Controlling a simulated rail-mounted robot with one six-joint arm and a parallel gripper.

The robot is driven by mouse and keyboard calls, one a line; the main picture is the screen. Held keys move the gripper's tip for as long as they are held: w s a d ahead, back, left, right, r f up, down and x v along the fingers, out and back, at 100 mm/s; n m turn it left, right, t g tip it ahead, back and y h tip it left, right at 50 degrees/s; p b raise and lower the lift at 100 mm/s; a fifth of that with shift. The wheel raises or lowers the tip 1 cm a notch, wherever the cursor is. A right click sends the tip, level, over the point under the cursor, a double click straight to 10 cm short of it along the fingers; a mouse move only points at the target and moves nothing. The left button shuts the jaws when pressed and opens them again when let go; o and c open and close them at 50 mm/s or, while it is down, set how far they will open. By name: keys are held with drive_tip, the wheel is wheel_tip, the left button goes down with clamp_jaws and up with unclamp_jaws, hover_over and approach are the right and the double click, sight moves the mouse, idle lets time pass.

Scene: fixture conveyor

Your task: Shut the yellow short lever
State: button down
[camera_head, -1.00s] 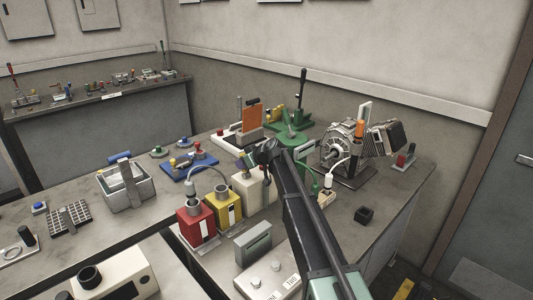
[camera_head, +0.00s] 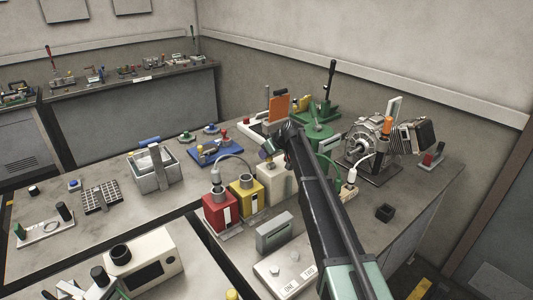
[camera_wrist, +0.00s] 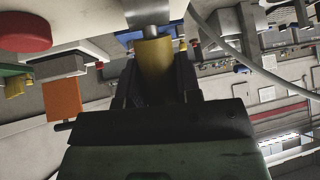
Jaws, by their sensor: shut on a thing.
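In the wrist view a yellow cylindrical grip (camera_wrist: 156,68), the yellow short lever, sits between the two dark fingers of my gripper (camera_wrist: 154,88). My gripper is shut on it. A short metal rod joins the grip to a grey part at the top of the picture. In the head view my gripper (camera_head: 274,148) is at the top of a cream box (camera_head: 270,182). My arm and gripper hide the lever there, so its angle cannot be told.
Red (camera_head: 219,212) and yellow (camera_head: 246,198) boxes with a cable stand left of the cream box. A green lever fixture (camera_head: 318,134) and a motor (camera_head: 366,148) stand behind and right. An orange plate (camera_head: 279,109) rises behind.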

drive_tip(key=c, duration=0.8)
unclamp_jaws()
drive_tip(key=p+v, duration=0.8)
drive_tip(key=v, duration=0.2)
drive_tip(key=shift+d+r, duration=0.15)
drive_tip(key=shift+r, duration=0.15)
drive_tip(key=shift+s, duration=0.1)
